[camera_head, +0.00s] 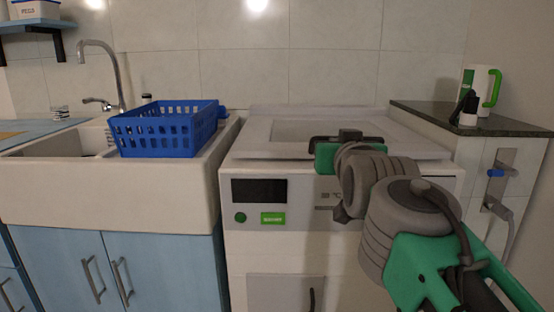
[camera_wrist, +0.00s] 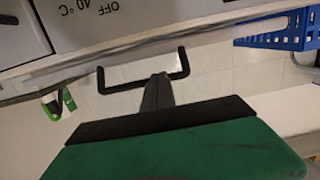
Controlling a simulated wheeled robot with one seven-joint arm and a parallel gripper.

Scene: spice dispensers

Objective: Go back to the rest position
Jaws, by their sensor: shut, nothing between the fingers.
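My gripper (camera_head: 349,134) is in the middle right of the head view, above the top of the white appliance (camera_head: 420,172). Its black bar and green housing face away from me toward the wall. In the wrist view my gripper (camera_wrist: 157,80) shows as a dark narrow piece in front of a black bar, with a green body below. Its fingers are together and hold nothing. A thin black bracket shape shows around the fingertips; I cannot tell whether it is part of the gripper.
A blue basket (camera_head: 165,133) stands left, beside the sink (camera_head: 40,170) with its tap (camera_head: 118,75). It also shows in the wrist view (camera_wrist: 285,28). A white and green kettle (camera_head: 485,85) stands on the dark counter (camera_head: 425,112) at right. Tiled wall closes the back.

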